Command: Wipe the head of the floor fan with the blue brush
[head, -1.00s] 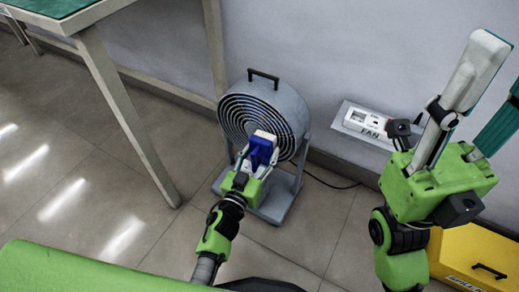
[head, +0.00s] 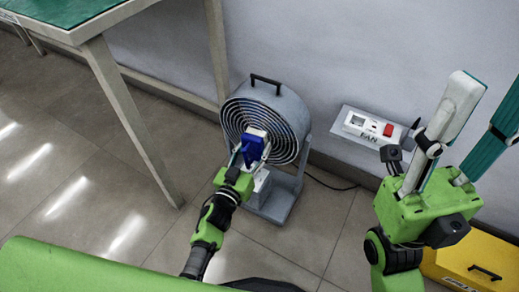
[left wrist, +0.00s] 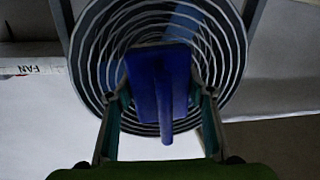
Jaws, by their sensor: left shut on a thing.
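The floor fan (head: 291,118) stands on the floor against the wall, its round head with ringed grille facing me. My left gripper (head: 249,160) is shut on the blue brush (head: 252,148) in front of the lower middle of the grille. In the left wrist view the brush (left wrist: 158,85) sits between the fingers and covers the grille's centre; the fan's rings (left wrist: 100,40) show around it. Whether the brush touches the grille I cannot tell. My right gripper (head: 475,125) is at the right, fingers apart and empty.
A wall panel labelled FAN (head: 368,137), with a socket and a red switch (head: 388,129), is right of the fan. A dark cable runs along the floor. A green-topped table (head: 110,14) stands at the left, a yellow case (head: 470,262) at lower right. The floor at left is clear.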

